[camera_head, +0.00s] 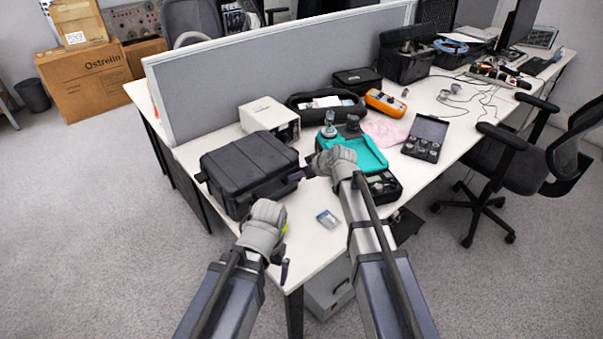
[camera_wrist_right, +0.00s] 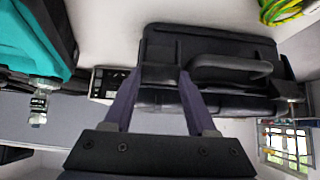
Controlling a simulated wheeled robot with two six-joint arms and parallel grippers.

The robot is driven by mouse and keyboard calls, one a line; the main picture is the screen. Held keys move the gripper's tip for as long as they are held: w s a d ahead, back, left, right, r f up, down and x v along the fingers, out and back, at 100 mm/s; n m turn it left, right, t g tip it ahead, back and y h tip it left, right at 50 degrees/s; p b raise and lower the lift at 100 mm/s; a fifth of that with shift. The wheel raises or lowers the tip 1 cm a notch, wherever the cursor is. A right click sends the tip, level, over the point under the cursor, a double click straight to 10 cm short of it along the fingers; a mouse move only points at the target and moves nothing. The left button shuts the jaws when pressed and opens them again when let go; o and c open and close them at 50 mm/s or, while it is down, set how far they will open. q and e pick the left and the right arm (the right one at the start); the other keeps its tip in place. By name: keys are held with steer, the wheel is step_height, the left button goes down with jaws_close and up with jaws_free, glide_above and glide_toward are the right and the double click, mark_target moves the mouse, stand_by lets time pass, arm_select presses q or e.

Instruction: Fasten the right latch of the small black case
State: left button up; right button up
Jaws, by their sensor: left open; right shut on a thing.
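The black case (camera_head: 250,165) lies on the near left part of the table with its lid down. The right wrist view shows its front side and its handle (camera_wrist_right: 230,68). My right gripper (camera_head: 308,173) is at the right end of the case's front. In the right wrist view its purple fingers (camera_wrist_right: 158,82) are shut on the dark right latch (camera_wrist_right: 158,74), partly hidden between them. The other latch (camera_wrist_right: 290,90) shows at the far end of the handle. My left gripper (camera_head: 284,269) is open and empty, low by the near table edge.
A teal tray (camera_head: 368,160) on a black box stands close to the right gripper. A white instrument (camera_head: 270,117) stands behind the case.

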steer(key=shift+w+a+r+g+p, duration=0.15)
steer(key=shift+r+g+p, duration=0.15)
steer(key=shift+p, duration=0.45)
steer(key=p, duration=0.1)
steer(key=g+h+p, duration=0.1)
steer(key=p, duration=0.1)
steer(key=shift+w+a+r+g+h, duration=0.15)
steer(key=shift+w+r+g+h, duration=0.15)
steer(key=shift+w, duration=0.05)
steer(key=shift+w+a+g+h+p, duration=0.25)
steer(key=shift+g+h+p, duration=0.35)
steer(key=shift+g+p, duration=0.25)
steer(key=shift+w+a+g+h+p, duration=0.1)
steer(key=shift+w+g+h+p, duration=0.05)
steer(key=shift+g+h+p, duration=0.5)
steer(key=shift+g, duration=0.3)
steer(key=o, duration=1.4)
steer(key=shift+c, duration=0.2)
steer(key=shift+r, duration=0.15)
